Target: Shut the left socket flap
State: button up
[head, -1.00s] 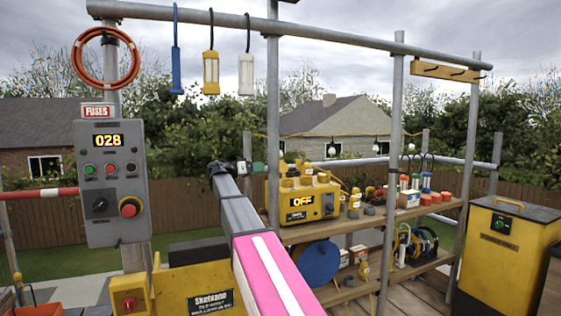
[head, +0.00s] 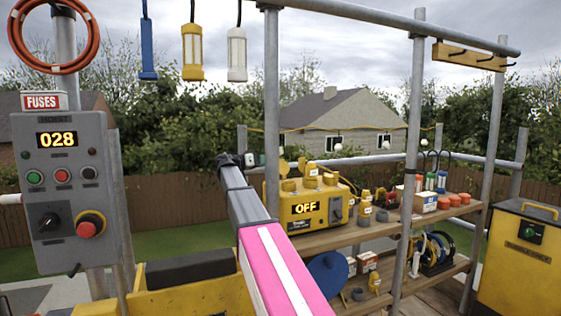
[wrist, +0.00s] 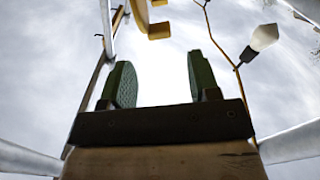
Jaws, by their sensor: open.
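The yellow socket box (head: 327,218) stands on the upper shelf with its display reading OFF. Round yellow sockets sit along its top. At the left, a round yellow flap (head: 283,167) stands raised; another upright yellow piece (head: 302,163) is just right of it. A yellow part (wrist: 148,22), possibly a flap, shows beyond the fingertips.
A hanging bulb (wrist: 264,37) on a yellow cable is right of the fingers in the wrist view. A scaffold pole (head: 272,110) rises beside the box's left end. Several small items crowd the shelf (head: 365,236) to its right.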

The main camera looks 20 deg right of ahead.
aim_at(282, 169)
jog(key=d, duration=0.7)
jog(key=shift+w+d, duration=0.15)
jog(key=shift+d, duration=0.25)
grip_shut()
